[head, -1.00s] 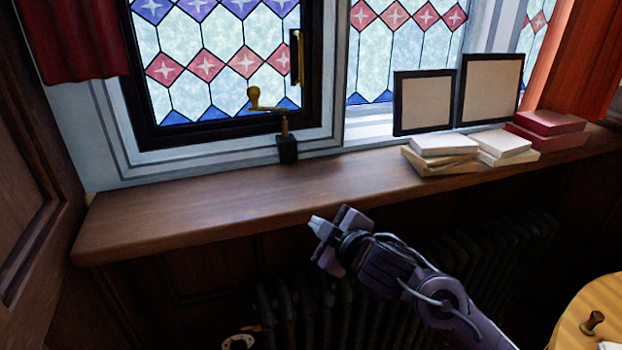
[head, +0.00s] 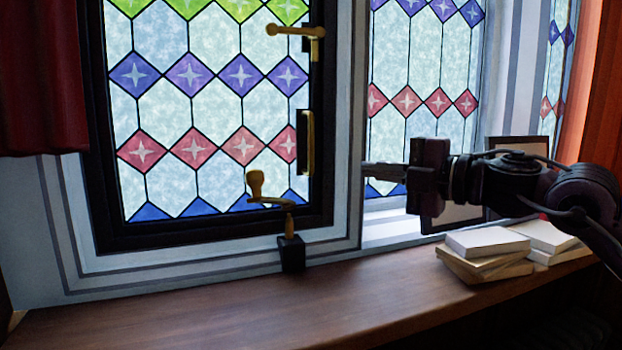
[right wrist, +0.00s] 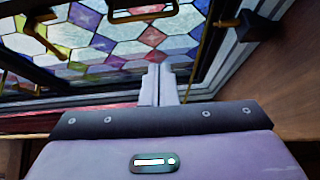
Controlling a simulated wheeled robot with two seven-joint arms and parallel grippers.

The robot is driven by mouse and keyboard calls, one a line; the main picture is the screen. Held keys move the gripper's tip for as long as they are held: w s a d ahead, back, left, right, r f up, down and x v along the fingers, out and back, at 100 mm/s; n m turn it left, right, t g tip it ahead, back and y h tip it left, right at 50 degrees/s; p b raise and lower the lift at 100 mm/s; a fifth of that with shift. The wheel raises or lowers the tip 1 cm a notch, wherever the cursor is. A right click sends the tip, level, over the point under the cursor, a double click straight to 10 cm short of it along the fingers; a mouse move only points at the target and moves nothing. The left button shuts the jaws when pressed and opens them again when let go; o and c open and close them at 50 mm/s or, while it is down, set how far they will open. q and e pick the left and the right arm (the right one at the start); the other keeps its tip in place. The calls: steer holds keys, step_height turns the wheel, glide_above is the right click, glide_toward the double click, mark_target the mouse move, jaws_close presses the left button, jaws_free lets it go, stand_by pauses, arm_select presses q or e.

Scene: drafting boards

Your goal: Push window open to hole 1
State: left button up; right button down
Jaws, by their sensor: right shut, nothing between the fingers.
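The stained-glass window (head: 217,113) in its black frame fills the left half of the head view and appears flush in its grey surround. It bears a brass lever (head: 297,33) and an upright brass bar (head: 306,142). A brass stay (head: 268,200) with a knob stands on a black block (head: 291,254) on the sill. No separate holes can be made out. My right gripper (head: 367,172) is shut and empty, pointing left, just right of the window frame. In the right wrist view its closed fingers (right wrist: 160,84) point towards the glass. My left gripper is out of view.
The wooden sill (head: 200,305) is clear on the left. Stacked books (head: 487,250) and a picture frame (head: 455,218) stand below and behind my right arm. A dark red curtain (head: 40,80) hangs at the left.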

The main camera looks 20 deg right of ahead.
arm_select(q)
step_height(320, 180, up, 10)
steer(key=p, duration=1)
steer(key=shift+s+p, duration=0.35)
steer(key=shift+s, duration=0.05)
arm_select(e)
steer(key=w+a+n+y, duration=0.1)
steer(key=w+a, duration=0.3)
steer(key=w, duration=1)
steer(key=shift+w+a+g, duration=0.15)
steer(key=shift+w+g, duration=0.15)
steer(key=shift+g, duration=0.1)
steer(key=shift+s+r, duration=0.1)
